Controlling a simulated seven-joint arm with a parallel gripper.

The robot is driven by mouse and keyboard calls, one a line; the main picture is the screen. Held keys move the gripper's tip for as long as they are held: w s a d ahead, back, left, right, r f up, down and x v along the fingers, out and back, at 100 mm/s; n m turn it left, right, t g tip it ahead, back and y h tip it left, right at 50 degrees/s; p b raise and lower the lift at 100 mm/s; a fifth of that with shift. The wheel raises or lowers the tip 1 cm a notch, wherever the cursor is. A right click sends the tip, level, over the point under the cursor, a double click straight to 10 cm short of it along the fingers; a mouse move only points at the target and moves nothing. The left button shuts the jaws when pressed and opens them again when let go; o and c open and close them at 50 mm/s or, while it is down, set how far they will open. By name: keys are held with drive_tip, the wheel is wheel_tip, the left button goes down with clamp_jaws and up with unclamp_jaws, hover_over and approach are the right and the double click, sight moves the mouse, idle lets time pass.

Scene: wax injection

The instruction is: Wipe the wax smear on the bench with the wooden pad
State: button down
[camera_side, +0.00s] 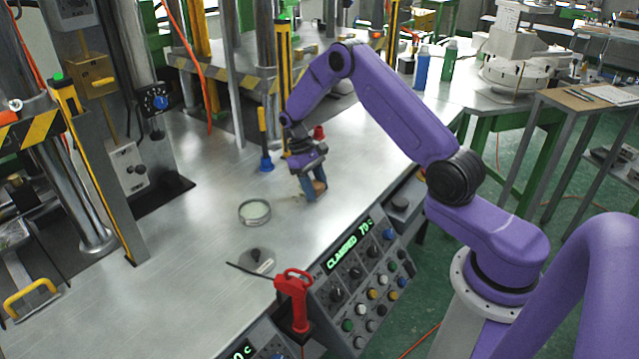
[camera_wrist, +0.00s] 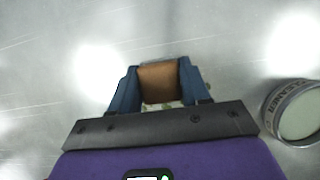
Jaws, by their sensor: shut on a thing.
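My gripper (camera_side: 312,189) is low over the metal bench (camera_side: 200,215), with its fingers shut on the wooden pad (camera_side: 319,186). In the wrist view the brown pad (camera_wrist: 159,83) sits between the two blue fingers of my gripper (camera_wrist: 160,88). A small patch of yellowish-green wax smear (camera_wrist: 172,104) shows at the near edge of the pad in the wrist view. The rest of the smear is hidden by the pad and gripper. The pad is at or very near the bench surface; I cannot tell whether it touches.
A round tin (camera_side: 254,212) stands left of my gripper; it also shows in the wrist view (camera_wrist: 293,112). A red-handled tool (camera_side: 294,290) is at the bench's front edge. A blue-based, yellow-handled tool (camera_side: 265,150) stands behind.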

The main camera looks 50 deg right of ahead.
sight(316, 190)
drive_tip(key=shift+w, duration=3.45)
drive_tip(key=shift+s, duration=4.15)
drive_tip(key=shift+s+a, duration=0.15)
drive_tip(key=shift+s, duration=0.05)
drive_tip(key=shift+a, duration=0.8)
drive_tip(key=shift+w, duration=4.35)
drive_tip(key=shift+s, duration=4)
drive_tip(key=shift+s+r, duration=0.15)
drive_tip(key=shift+r, duration=0.45)
drive_tip(key=shift+s+r, duration=0.15)
drive_tip(key=shift+r, duration=3.3)
drive_tip(key=shift+d, duration=0.1)
